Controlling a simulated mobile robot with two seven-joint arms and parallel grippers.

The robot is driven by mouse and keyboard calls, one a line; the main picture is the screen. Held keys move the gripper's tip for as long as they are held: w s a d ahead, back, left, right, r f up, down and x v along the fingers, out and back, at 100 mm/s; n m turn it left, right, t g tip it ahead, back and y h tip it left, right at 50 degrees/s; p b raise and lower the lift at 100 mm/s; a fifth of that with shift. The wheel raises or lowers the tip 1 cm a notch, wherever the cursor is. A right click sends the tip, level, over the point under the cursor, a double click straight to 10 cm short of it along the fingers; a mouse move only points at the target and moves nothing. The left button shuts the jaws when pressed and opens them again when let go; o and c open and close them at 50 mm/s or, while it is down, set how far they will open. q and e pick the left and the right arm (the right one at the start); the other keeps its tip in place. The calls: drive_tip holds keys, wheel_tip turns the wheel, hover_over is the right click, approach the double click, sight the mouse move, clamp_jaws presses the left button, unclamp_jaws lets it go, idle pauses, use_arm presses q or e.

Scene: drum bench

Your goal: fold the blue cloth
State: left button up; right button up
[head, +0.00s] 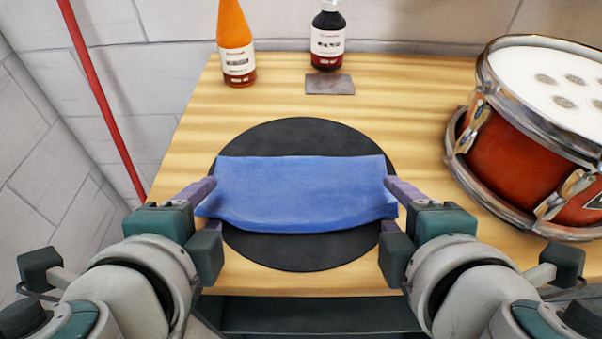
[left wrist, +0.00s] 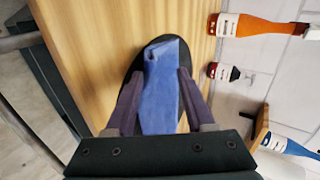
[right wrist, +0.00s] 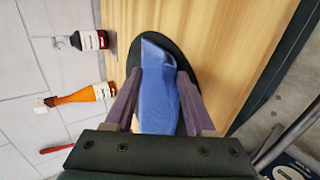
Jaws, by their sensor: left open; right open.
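The blue cloth (head: 305,192) lies as a wide, flat strip across the round black mat (head: 300,255) on the wooden bench. Its near edge bows a little toward me, and its near corners flare outward. My left gripper (head: 208,205) is at the cloth's left end, with its fingers open. My right gripper (head: 394,205) is at the right end, also open. In the left wrist view the cloth (left wrist: 161,90) runs between the parted fingers. In the right wrist view the cloth (right wrist: 158,95) also lies between the parted fingers. I cannot tell whether the fingers touch it.
A red drum (head: 520,160) stands on the bench at the right. An orange bottle (head: 236,45) and a dark bottle (head: 327,40) stand at the back, with a small grey plate (head: 330,85) in front of the dark one. Bare wood lies left and right of the mat.

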use_arm(q)
drive_tip(key=s+r, duration=0.6)
drive_tip(key=r, duration=0.3)
use_arm(e)
drive_tip(key=s+r, duration=0.6)
drive_tip(key=r, duration=0.3)
use_arm(q)
drive_tip(key=s+a+r+n+g+p, duration=0.2)
drive_tip(key=s+a+n+g+p, duration=0.55)
drive_tip(key=s+n, duration=0.6)
use_arm(e)
drive_tip(key=s+d+r+m+g, duration=0.2)
drive_tip(key=s+d+m+g, duration=0.7)
drive_tip(key=m, duration=0.8)
use_arm(q)
drive_tip(key=w+r+n+p, duration=0.1)
drive_tip(key=r+p, duration=1.7)
drive_tip(key=w+r+n+p, duration=0.1)
drive_tip(key=w+r+p, duration=0.1)
drive_tip(key=r+p, duration=1.7)
drive_tip(key=shift+w+a, duration=0.15)
drive_tip(key=shift+w, duration=0.15)
use_arm(e)
wheel_tip(320, 180, up, 37)
drive_tip(key=a+t, duration=0.1)
drive_tip(key=shift+s+n+t, duration=0.4)
drive_tip(key=shift+s, duration=0.05)
drive_tip(key=shift+a, duration=0.1)
